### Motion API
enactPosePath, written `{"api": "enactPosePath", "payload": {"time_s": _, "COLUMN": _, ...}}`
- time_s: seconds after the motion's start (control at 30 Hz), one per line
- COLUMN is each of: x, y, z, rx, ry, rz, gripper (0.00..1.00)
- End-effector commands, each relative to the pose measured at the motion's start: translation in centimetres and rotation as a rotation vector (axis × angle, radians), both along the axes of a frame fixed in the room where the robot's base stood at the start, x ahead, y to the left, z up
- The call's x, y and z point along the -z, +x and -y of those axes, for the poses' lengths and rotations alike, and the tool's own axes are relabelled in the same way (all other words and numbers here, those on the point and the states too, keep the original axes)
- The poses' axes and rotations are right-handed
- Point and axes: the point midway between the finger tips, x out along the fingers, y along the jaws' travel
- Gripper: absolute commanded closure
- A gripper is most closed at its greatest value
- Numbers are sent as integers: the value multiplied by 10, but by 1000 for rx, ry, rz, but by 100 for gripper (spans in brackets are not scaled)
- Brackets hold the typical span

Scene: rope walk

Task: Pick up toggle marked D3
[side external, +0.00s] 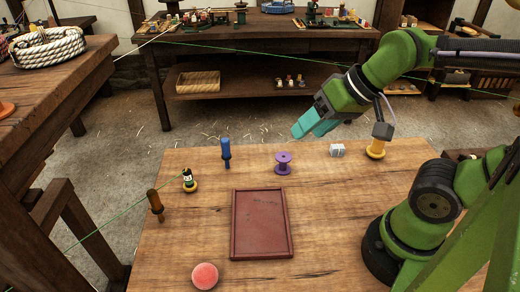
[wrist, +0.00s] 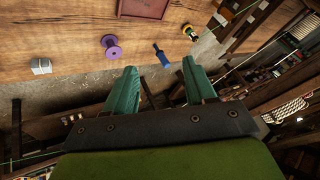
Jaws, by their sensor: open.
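A blue peg-shaped piece (side external: 226,153) stands upright near the back edge of the work table; it also shows in the wrist view (wrist: 161,54). A brown peg-shaped piece (side external: 155,205) stands at the table's left edge. No D3 mark is readable on either, so I cannot tell which toggle is D3. My gripper (side external: 298,130) has teal fingers and is raised above the back of the table, right of the blue piece. In the wrist view my gripper (wrist: 159,66) is open and empty, its fingers apart.
A purple spool (side external: 283,163), a grey-white block (side external: 337,150), a yellow-based piece (side external: 376,149) and a dark banded piece (side external: 189,181) stand on the table. Green cords cross the scene.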

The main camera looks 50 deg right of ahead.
Motion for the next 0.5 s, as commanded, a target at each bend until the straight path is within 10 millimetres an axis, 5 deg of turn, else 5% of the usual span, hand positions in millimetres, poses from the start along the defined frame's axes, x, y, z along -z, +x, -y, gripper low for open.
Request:
{"api": "enactPosePath", "payload": {"time_s": 0.17, "x": 13, "y": 32, "z": -28, "rx": -119, "ry": -26, "rz": -120, "gripper": 45}}
{"api": "enactPosePath", "payload": {"time_s": 0.5, "x": 50, "y": 138, "z": -97, "rx": -213, "ry": -207, "rz": -260, "gripper": 45}}
